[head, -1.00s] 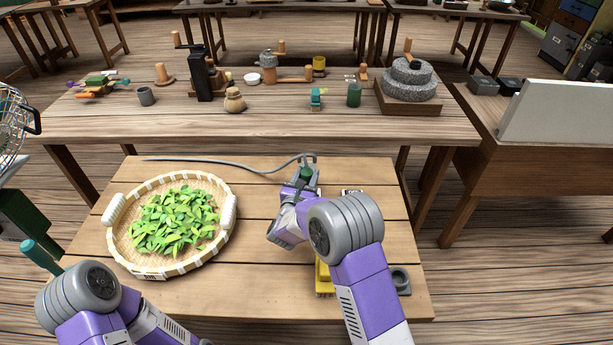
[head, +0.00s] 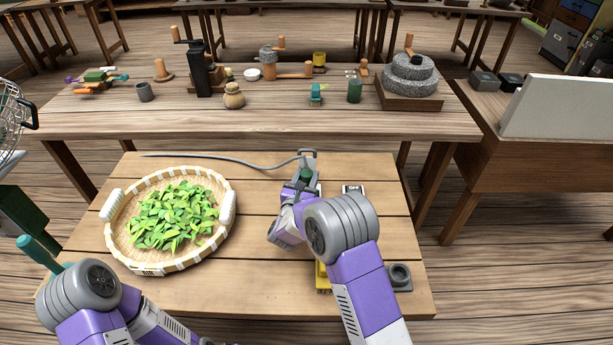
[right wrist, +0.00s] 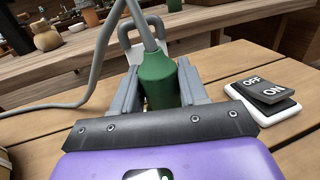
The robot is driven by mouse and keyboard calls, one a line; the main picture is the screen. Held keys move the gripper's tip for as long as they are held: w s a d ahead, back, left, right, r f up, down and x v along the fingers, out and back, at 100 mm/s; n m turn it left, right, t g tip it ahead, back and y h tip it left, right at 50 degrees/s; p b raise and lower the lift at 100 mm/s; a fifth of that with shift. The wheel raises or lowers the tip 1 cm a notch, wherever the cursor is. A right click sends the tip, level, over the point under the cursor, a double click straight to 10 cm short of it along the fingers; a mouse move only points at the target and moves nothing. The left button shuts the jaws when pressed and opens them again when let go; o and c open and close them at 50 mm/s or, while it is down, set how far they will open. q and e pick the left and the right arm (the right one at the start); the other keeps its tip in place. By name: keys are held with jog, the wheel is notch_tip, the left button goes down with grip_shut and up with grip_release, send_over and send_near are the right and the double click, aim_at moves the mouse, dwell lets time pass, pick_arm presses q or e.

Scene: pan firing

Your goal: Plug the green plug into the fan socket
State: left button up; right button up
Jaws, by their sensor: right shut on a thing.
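The green plug (right wrist: 158,82) is between the two fingers of my right gripper (right wrist: 158,88), which is shut on it. The grey cable rises from the plug's top. In the head view the plug (head: 306,174) shows as a small green patch at my right gripper (head: 307,180), near the table's far edge. Just beyond the plug stands a pale block with a grey arch (right wrist: 141,28); I cannot tell whether it is the fan socket, or whether the plug touches it. My left arm shows at the lower left, but its gripper is out of sight.
A white OFF/ON switch (right wrist: 265,112) lies right of the plug. A round basket of green leaves (head: 230,208) fills the table's left side. The grey cable (head: 230,163) runs along the far edge. A yellow thing (head: 323,278) is partly hidden by my right arm.

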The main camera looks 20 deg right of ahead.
jog(key=shift+f, duration=0.45)
jog(key=o, duration=1.2)
jog(key=shift+c, duration=0.2)
jog(key=shift+s, duration=0.1)
jog(key=p+v, duration=0.1)
jog(key=v, duration=0.5)
jog(key=shift+a+p, duration=0.1)
jog(key=shift+p, duration=0.25)
jog(key=shift+s+a+f, duration=0.1)
jog(key=shift+s+a, duration=0.2)
jog(key=shift+s, duration=0.25)
